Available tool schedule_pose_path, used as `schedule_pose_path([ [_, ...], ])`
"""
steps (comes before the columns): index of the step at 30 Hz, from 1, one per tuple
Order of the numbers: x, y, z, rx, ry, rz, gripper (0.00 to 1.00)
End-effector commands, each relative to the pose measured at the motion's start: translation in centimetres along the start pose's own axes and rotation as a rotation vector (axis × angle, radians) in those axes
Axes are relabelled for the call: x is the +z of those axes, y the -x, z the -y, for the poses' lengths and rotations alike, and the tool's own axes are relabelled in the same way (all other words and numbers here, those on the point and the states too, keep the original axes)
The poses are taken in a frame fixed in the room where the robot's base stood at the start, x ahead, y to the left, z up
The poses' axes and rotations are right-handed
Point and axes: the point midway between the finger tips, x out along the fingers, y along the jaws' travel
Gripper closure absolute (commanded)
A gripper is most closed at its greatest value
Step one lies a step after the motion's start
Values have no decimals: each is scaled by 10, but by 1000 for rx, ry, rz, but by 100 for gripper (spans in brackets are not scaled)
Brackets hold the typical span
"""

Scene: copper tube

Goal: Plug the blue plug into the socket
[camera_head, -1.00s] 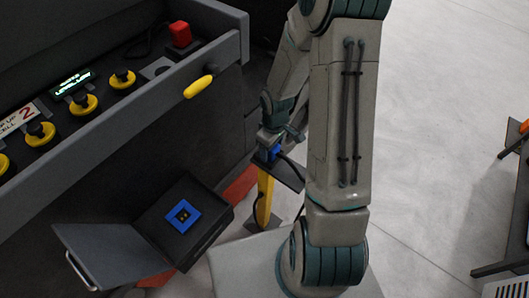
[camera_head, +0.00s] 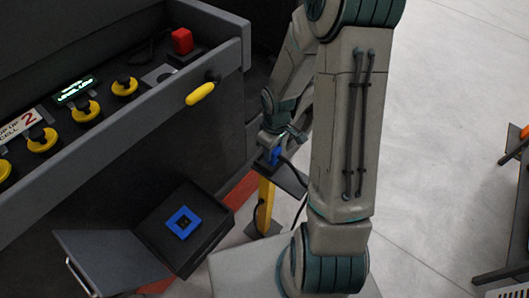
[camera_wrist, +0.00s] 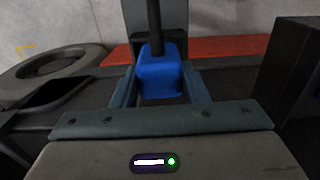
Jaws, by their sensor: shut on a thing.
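The blue plug (camera_wrist: 160,78) sits between the two fingers of my gripper (camera_wrist: 160,97) in the wrist view, with a dark cable rising from its far end. In the head view the plug (camera_head: 276,155) shows at the end of my arm, above a dark plate on a yellow post. I cannot tell whether the plug still touches that plate. My gripper (camera_head: 272,150) is shut on the plug. The socket (camera_head: 183,222) has a blue square frame with a dark centre, in an open dark box to the lower left of my gripper.
The box's grey lid (camera_head: 115,262) hangs open to the left. A dark control panel (camera_head: 120,140) with yellow knobs, a red button and a yellow handle (camera_head: 200,93) stands behind. The yellow post (camera_head: 265,205) is beside the box. Open floor lies to the right.

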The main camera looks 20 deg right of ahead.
Motion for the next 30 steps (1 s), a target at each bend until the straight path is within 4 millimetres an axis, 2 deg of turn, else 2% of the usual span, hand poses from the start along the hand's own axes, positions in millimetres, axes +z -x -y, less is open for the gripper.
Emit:
schedule_pose_path([
  [3, 3, 22, 0, 4, -1, -4, 80],
  [16, 91, 74, 24, 6, -27, -2, 80],
  [24, 107, 81, 28, 6, -29, -1, 80],
  [30, 112, 85, 29, 5, -25, 0, 80],
])
